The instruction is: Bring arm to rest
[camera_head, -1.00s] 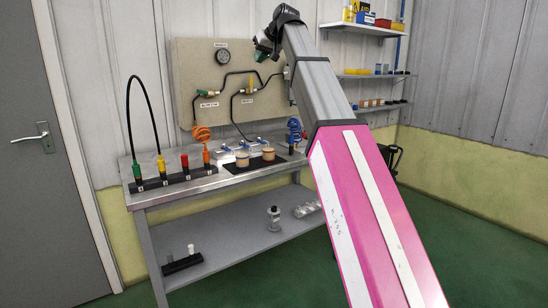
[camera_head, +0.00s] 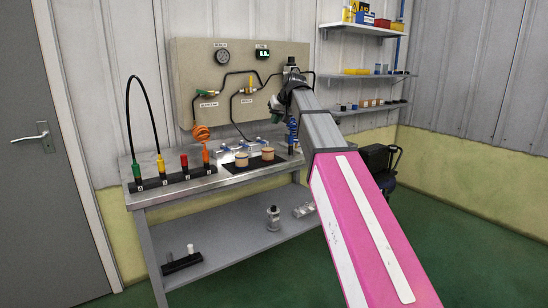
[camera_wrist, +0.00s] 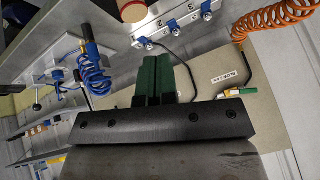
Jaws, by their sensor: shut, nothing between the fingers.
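My arm reaches up from the lower right of the head view toward the wall board (camera_head: 190,60). Its pink and white link is nearest the camera and its dark wrist is in front of the board's right side. My gripper (camera_head: 275,104) is small there and partly hidden by the wrist. In the wrist view the green fingers of my gripper (camera_wrist: 165,58) are together, with nothing between them. They stand in front of the board, apart from the things on the bench.
The steel bench (camera_head: 240,180) carries a black rack with coloured plugs (camera_head: 172,181), two round containers (camera_head: 242,159) and blue-handled valves. An orange coil (camera_wrist: 255,32) and blue coil (camera_wrist: 95,77) hang near the board. Shelves (camera_head: 362,28) are right. Floor space is open at right.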

